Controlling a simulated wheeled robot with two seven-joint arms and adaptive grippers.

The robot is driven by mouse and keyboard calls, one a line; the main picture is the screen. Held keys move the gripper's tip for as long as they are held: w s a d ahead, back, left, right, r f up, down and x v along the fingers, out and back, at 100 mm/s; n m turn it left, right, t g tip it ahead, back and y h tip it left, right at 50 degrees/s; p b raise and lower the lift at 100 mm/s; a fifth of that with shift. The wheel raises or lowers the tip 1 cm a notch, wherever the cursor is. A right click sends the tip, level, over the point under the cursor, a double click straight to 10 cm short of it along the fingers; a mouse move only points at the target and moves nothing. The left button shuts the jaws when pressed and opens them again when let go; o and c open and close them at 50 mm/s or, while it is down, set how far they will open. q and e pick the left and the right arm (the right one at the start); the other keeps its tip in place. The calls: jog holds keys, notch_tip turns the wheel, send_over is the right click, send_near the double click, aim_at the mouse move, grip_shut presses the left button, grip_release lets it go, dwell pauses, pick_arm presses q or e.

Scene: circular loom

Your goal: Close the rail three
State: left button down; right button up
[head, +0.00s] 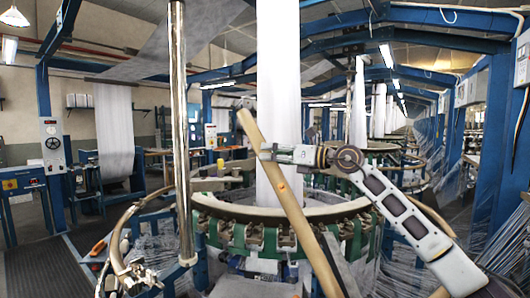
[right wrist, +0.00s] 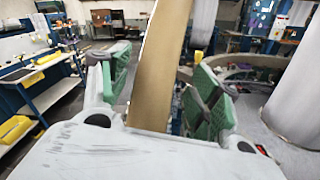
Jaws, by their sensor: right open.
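A long tan rail (head: 283,190) stands raised and tilted in front of the loom's ring, its upper end leaning left. I cannot tell from any marking whether it is rail three. My right gripper (head: 266,152) is at the rail's upper part, with its arm coming from the right. In the right wrist view the rail (right wrist: 160,65) runs between the two green-padded fingers of the open gripper (right wrist: 160,95). My left gripper is not in view.
The loom's ring (head: 225,207) with green and metal blocks lies behind the rail. White fabric (head: 280,80) hangs above its middle. A shiny vertical pole (head: 180,130) stands left of it. Another curved rail (head: 113,240) with metal fittings is at the lower left.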

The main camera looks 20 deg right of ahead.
jog(key=shift+x, duration=0.9)
jog(key=shift+w+a+p, duration=0.35)
jog(key=shift+w+a, duration=0.05)
jog(key=shift+w, duration=0.1)
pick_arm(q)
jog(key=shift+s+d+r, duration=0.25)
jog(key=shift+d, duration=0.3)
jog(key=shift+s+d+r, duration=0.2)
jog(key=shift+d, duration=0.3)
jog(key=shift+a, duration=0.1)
pick_arm(e)
jog(key=c, duration=0.5)
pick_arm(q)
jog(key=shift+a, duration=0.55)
pick_arm(e)
grip_shut()
